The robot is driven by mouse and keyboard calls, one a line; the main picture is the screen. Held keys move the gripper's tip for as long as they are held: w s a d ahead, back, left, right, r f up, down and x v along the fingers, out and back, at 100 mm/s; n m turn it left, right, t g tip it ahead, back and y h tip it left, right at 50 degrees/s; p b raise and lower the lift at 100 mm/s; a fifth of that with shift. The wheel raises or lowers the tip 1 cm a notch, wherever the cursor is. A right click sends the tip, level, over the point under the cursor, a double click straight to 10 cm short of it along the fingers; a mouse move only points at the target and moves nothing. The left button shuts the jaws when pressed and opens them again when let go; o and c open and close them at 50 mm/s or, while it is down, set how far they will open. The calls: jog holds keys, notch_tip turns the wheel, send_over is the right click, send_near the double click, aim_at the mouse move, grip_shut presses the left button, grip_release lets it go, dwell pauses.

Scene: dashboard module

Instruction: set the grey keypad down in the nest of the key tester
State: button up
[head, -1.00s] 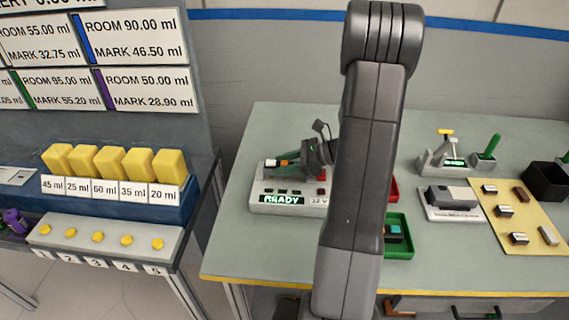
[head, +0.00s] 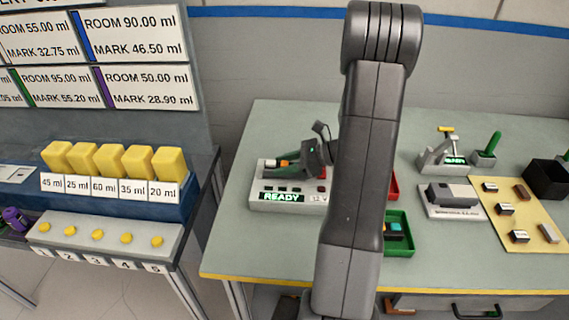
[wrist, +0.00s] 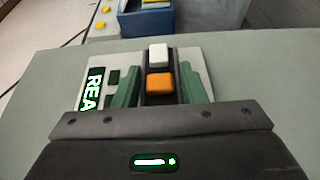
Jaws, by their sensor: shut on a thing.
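The key tester (head: 262,205) stands on the bench left of my arm, its green display reading READY. It also shows in the wrist view (wrist: 190,57). My gripper (head: 284,166) is over the tester, pointing left. In the wrist view its green fingers (wrist: 160,88) are shut on the sides of the grey keypad (wrist: 160,98). The keypad has a white key and an orange key on its dark face. It lies over the middle of the tester; its underside and the nest are hidden, so I cannot tell whether it touches the nest.
Right of my arm are a green tray (head: 408,247) and a red tray (head: 395,185), both partly hidden. Further right are a grey device (head: 452,197), a yellow mat (head: 525,225) with several small blocks, and a black bin (head: 548,180). The bench's front left is clear.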

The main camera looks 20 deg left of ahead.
jog(key=shift+f+b, duration=0.3)
jog(key=shift+f, duration=0.3)
jog(key=o, duration=1.1)
jog(key=shift+d, duration=0.1)
jog(key=b+v, duration=0.1)
jog(key=v, duration=1.2)
jog(key=shift+w+d+r, duration=0.1)
jog(key=shift+d+r, duration=0.1)
jog(key=shift+d, duration=0.1)
jog(key=p+x, duration=0.1)
jog(key=x, duration=1.2)
jog(key=shift+a+f, duration=0.1)
jog(key=shift+a, duration=0.4)
jog(key=shift+d+r+p, duration=0.1)
jog(key=shift+r+p, duration=0.2)
jog(key=shift+r, duration=0.1)
